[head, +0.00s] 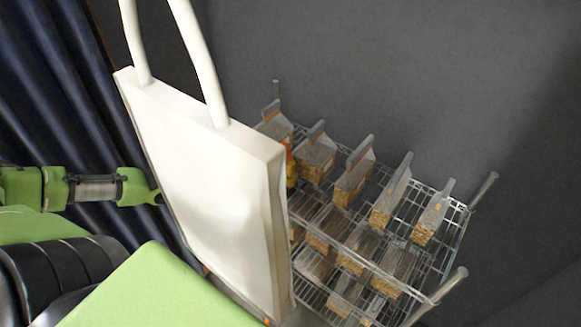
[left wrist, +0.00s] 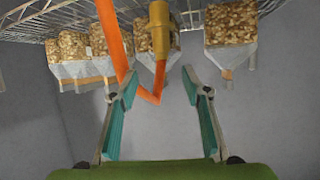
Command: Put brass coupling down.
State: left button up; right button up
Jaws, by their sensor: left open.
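The brass coupling (left wrist: 160,28) is a yellow-brass fitting at the top of the left wrist view, among bags on the wire rack. Bent orange tubing (left wrist: 115,42) runs beside it and down between my finger tips. My left gripper (left wrist: 158,86) is open, its teal-padded fingers spread, with the coupling beyond the tips and apart from the pads. In the head view a small yellow and orange bit (head: 291,168), probably the coupling, shows at the white panel's right edge. My left gripper is hidden behind that panel there. My right gripper is in neither view.
A white panel (head: 205,185) with two white pipes (head: 203,62) stands in front of my left arm. The wire rack (head: 457,215) holds several clear-topped bags of grain-like substrate (head: 353,181). A dark curtain (head: 45,80) hangs at left; a grey wall (head: 400,70) is behind.

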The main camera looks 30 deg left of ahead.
pick_arm(q)
jog(key=shift+b+x, duration=4.55)
jog(key=shift+x, duration=1.45)
jog(key=shift+a+f, duration=0.15)
grip_shut()
